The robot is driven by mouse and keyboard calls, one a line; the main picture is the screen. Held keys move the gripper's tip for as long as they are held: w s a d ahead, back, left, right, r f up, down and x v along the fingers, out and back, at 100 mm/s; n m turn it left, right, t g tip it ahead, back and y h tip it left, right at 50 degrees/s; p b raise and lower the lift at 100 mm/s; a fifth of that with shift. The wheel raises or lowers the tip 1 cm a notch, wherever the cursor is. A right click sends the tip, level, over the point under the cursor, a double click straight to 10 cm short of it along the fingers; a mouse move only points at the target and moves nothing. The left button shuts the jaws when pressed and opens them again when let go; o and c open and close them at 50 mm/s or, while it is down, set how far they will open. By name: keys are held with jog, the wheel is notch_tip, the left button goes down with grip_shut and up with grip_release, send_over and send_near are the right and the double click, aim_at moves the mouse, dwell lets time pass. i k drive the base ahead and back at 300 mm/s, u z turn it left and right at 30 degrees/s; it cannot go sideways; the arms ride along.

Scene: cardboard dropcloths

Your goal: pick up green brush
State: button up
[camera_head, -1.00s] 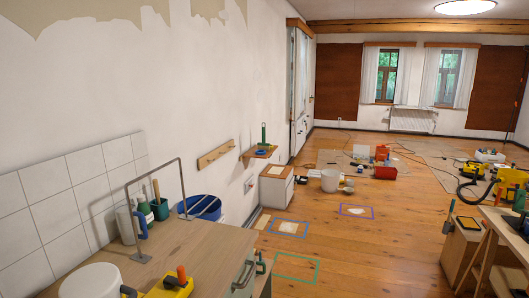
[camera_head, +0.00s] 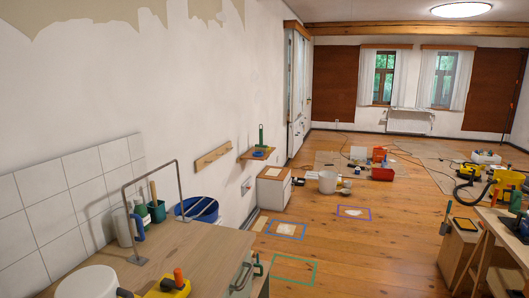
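Several green-handled tools are in view, and I cannot tell for sure which is the green brush. One green-handled tool (camera_head: 261,136) stands upright on a small wooden wall shelf (camera_head: 249,154). Another green-handled tool (camera_head: 447,217), with a flat greyish end, hangs against a wooden box at the right. A small green item (camera_head: 258,268) shows at the right side of the near cabinet, partly hidden. Green-handled items (camera_head: 515,201) also stand on the right workbench, too small to tell. My gripper does not show, so I cannot see whether it holds anything.
A workbench (camera_head: 490,235) stands right. The taped floor between (camera_head: 340,250) is mostly open; tools and cables lie farther back.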

aim_at(260, 147)
jog(key=z, duration=0.2)
jog(key=i, duration=1.85)
jog(key=z, duration=0.2)
jog(key=i, duration=3.8)
jog(key=u, duration=0.35)
jog(key=i, duration=1.65)
jog(key=u, duration=0.25)
